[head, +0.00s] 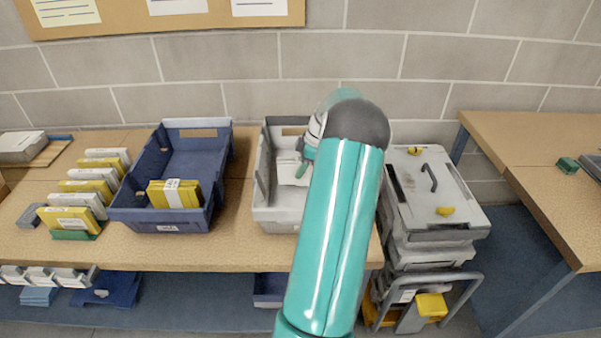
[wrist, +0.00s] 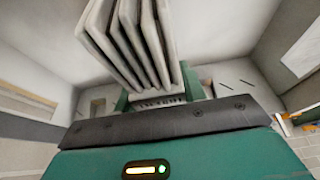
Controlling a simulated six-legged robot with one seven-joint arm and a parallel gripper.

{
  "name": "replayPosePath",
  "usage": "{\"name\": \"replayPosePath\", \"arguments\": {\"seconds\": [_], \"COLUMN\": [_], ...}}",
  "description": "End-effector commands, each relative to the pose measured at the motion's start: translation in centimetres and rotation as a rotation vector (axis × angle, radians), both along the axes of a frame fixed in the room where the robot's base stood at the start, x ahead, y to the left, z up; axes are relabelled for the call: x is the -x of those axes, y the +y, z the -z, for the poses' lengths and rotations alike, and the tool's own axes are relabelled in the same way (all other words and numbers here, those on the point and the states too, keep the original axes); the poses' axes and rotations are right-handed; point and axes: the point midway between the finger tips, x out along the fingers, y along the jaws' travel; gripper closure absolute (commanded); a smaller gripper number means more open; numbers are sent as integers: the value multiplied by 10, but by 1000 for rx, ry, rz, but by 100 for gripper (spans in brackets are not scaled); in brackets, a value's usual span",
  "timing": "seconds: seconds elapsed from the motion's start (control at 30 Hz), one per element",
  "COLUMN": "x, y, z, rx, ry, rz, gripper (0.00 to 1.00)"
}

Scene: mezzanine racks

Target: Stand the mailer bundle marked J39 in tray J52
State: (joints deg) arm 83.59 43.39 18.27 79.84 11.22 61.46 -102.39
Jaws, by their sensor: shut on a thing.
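My gripper (head: 301,166) is shut on a bundle of pale mailers (wrist: 130,40), whose several layers rise between the green fingers in the wrist view. A printed label (wrist: 160,101) shows at the bundle's end, too small to read. In the head view the bundle (head: 288,171) is a pale shape inside the light grey tray (head: 262,205), partly hidden by my arm. I cannot tell whether it touches the tray floor. The blue tray (head: 161,216) to the left holds a yellow bundle with a white band (head: 173,194). Both trays' front labels are unreadable.
Several yellow and white bundles (head: 88,193) stand in a row at the table's left. Stacked grey cases (head: 437,196) stand right of the grey tray. Another table (head: 540,150) is at the right. A block wall is behind. The blue tray's rear is clear.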

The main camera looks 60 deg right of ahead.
Motion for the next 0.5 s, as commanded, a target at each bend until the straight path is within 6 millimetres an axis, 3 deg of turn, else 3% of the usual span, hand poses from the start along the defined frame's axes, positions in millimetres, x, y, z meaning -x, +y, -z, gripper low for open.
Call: {"name": "replayPosePath", "arguments": {"seconds": [0.17,0.5], "x": [-1,-1], "y": [-1,-2], "z": [25,28], "rx": [0,0], "ry": [0,0], "rz": [-1,-1], "gripper": [84,84]}}
